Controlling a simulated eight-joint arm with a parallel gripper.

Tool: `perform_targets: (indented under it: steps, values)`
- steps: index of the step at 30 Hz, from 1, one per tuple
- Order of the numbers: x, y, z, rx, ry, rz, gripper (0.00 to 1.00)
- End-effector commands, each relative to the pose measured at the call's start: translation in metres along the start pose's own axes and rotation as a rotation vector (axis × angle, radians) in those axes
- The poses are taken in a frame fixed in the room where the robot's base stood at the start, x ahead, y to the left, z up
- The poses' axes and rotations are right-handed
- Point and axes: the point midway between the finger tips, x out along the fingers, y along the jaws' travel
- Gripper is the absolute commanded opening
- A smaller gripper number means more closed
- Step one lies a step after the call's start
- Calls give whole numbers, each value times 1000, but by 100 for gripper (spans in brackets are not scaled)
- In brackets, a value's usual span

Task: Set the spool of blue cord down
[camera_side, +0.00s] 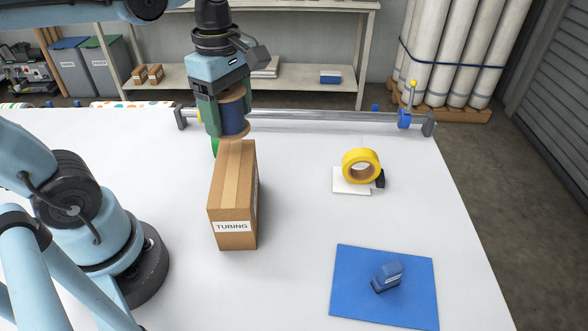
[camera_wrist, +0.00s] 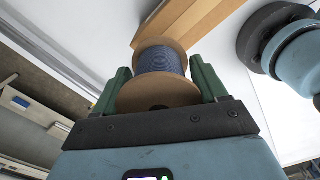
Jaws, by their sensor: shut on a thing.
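The spool of blue cord (camera_side: 233,117) has tan flanges and dark blue cord wound between them. My gripper (camera_side: 222,115) is shut on it, with a green finger showing at its left in the side view. The spool is held upright, behind the far end of the tubing box (camera_side: 232,200) in the side view; whether it is clear of the table I cannot tell. In the wrist view the spool (camera_wrist: 161,70) sits between the two green fingers of my gripper (camera_wrist: 158,85), its near flange close to the palm.
The tall cardboard tubing box stands mid-table. To its right are a yellow tape roll (camera_side: 361,165) on a white pad (camera_side: 350,182) and a blue mat (camera_side: 350,290) with a small blue object (camera_side: 387,276). A metal rail (camera_side: 320,118) runs along the back edge. The table between box and mat is clear.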

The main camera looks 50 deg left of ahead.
Motion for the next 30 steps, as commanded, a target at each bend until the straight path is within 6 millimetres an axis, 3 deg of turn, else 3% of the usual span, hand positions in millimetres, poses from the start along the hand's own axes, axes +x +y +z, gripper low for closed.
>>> perform_targets:
  steps: [6,16,24,30]
  values:
    - [0,16,-63,-250,0,0,38]
    - [2,16,-131,-504,0,0,38]
    - [38,17,-130,-500,0,0,38]
    - [52,16,-132,-500,0,0,38]
